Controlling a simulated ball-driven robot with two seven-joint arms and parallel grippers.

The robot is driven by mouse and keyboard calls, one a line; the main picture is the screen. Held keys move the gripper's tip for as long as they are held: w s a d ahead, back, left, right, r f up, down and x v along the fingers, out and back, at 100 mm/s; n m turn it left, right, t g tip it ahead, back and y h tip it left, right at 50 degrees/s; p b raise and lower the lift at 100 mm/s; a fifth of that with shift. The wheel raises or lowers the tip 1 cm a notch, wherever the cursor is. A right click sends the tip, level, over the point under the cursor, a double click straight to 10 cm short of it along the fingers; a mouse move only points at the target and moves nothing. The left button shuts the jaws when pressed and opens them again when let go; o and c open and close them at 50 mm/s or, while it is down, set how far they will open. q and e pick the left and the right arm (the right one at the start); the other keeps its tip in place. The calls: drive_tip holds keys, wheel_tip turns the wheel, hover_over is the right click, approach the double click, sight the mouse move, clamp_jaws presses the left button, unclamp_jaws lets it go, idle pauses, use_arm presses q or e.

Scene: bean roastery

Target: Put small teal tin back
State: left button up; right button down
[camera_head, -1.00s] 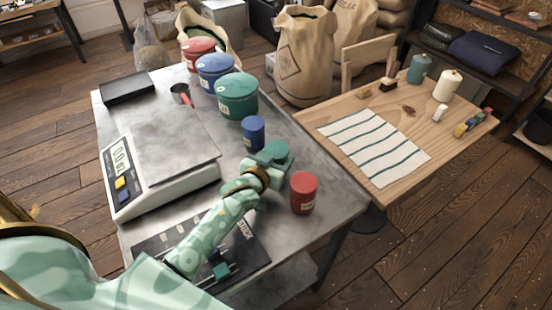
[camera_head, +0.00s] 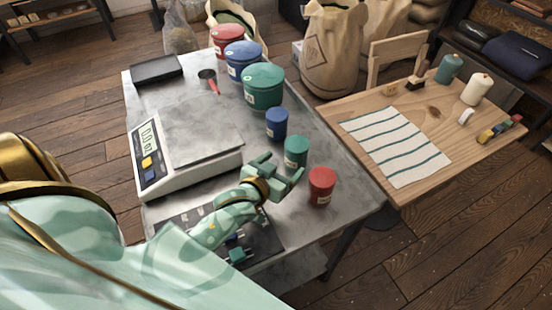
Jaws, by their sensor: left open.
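The small teal tin (camera_head: 296,151) stands upright on the metal table (camera_head: 318,148), in line between the small blue tin (camera_head: 277,123) and the small red tin (camera_head: 321,186). My left gripper (camera_head: 281,170) is open, its fingers spread, on the near left side of the teal tin. No tin is in its jaws. The fingers partly overlap the tin's lower part in the picture; I cannot tell whether they touch it. My right gripper is not in view.
Large red (camera_head: 226,40), blue (camera_head: 243,62) and green (camera_head: 263,87) tins stand along the table's back edge. A scale (camera_head: 185,145) is on the left, a black board (camera_head: 262,236) under my arm. A wooden table (camera_head: 372,105) with a striped cloth (camera_head: 395,145) is to the right.

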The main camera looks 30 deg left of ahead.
use_arm(q)
drive_tip(key=shift+v, duration=1.25)
